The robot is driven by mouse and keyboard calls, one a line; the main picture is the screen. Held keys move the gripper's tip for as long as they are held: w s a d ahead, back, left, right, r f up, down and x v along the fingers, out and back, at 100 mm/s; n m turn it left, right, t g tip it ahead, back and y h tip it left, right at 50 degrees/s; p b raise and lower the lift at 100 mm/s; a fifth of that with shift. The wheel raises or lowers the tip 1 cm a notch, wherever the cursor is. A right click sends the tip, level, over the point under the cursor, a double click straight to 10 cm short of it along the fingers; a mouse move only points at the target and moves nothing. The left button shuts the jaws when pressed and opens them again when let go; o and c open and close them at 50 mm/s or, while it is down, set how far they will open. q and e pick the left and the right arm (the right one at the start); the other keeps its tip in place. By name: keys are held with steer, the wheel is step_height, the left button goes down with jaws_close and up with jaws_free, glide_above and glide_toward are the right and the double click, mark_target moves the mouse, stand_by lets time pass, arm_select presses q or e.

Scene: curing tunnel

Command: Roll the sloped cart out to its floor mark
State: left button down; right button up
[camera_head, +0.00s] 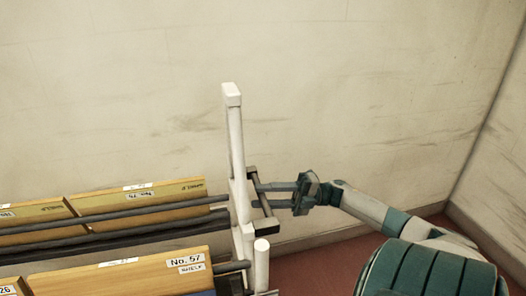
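The sloped cart shows at the lower left, with a white upright post (236,140) and tilted shelves of wooden boxes. A dark handle bar (263,208) sticks out on brackets from the right side of the post. My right gripper (258,196) comes in from the right at the handle. Its two fingers are apart, one above the other, and their tips reach the bar. I cannot tell whether they touch it. My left gripper is out of view. The cart's wheels and the floor mark are not visible.
Wooden boxes (135,203) with labels lie on the shelves behind dark rails (150,212). A pale wall (380,80) stands close behind, meeting another wall at the right. Reddish floor (315,272) shows right of the cart, partly covered by my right arm.

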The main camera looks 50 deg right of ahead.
stand_by(0.3)
